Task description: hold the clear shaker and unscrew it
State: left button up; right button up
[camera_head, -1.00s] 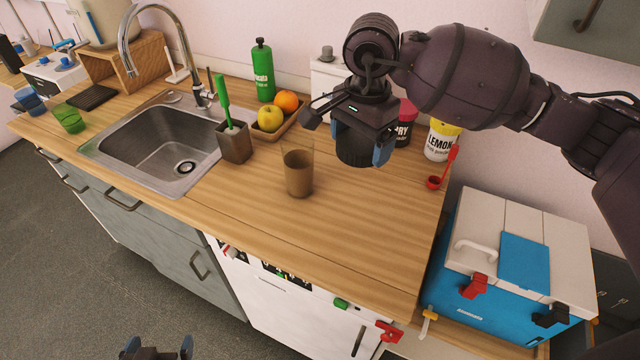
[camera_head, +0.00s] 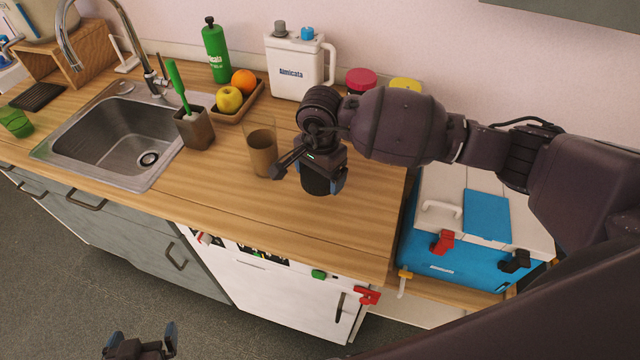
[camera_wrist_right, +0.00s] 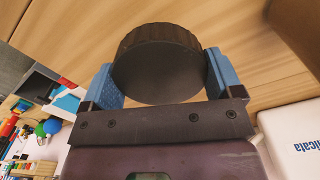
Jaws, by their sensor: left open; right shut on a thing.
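The clear shaker (camera_head: 262,148) stands upright and without a lid on the wooden counter, with brown contents inside. My right gripper (camera_head: 324,180) is shut on a round black ribbed lid (camera_head: 317,182), held just right of the shaker. The lid also fills the space between the blue fingers in the right wrist view (camera_wrist_right: 160,62). I cannot tell whether the lid touches the counter. My left gripper (camera_head: 141,342) is open and empty, low in front of the counter at the bottom edge.
The counter (camera_head: 240,210) is clear in front of the shaker. A brown pot with a green brush (camera_head: 193,128), a fruit tray (camera_head: 248,106), a white canister (camera_head: 298,66) and jars stand behind. The sink (camera_head: 120,135) lies left, a blue-white cooler (camera_head: 470,262) right.

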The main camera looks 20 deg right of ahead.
aim_at(320, 186)
notch_tip(320, 186, down, 4)
jog(key=shift+f, duration=0.1)
dwell(0.4)
jog(key=shift+f, duration=0.15)
jog(key=o, duration=0.8)
jog(key=shift+r, duration=0.2)
notch_tip(320, 186, up, 12)
jog(key=shift+f+b, duration=0.1)
jog(key=shift+b, duration=0.4)
